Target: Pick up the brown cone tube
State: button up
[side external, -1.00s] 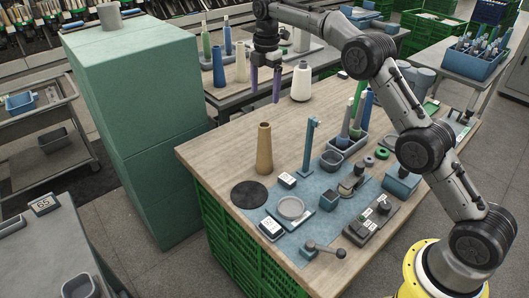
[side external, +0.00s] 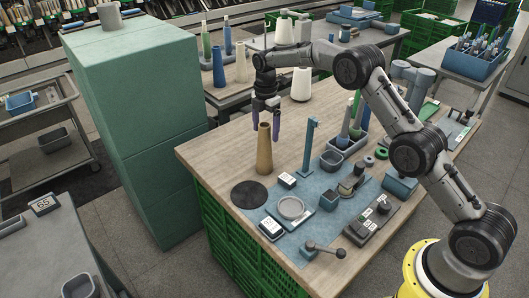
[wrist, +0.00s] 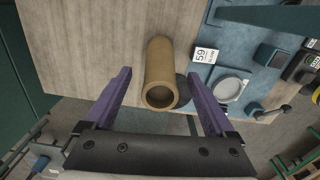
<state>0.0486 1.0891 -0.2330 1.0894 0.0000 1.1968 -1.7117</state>
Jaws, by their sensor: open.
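The brown cone tube (side external: 264,150) stands upright on the wooden table, its narrow end up. In the wrist view the brown cone tube (wrist: 159,75) shows between the two purple fingers, with its open top end facing the camera. My gripper (side external: 267,124) is open at the height of the tube's upper part, its fingers on either side of the tube in the picture. In the wrist view my gripper (wrist: 160,88) has a gap on both sides of the tube, the right one narrower. I see no contact.
A black round mat (side external: 249,194) lies in front of the tube. A blue post (side external: 309,146) stands to its right on a blue mat with a scale (side external: 290,208) and small boxes. A white cone (side external: 300,84) stands behind. The wood left of the tube is clear.

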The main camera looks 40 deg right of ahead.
aim_at(264, 148)
jog(key=shift+f, duration=1.45)
jog(key=shift+c, duration=0.2)
jog(key=c, duration=1.3)
jog(key=shift+r, duration=0.15)
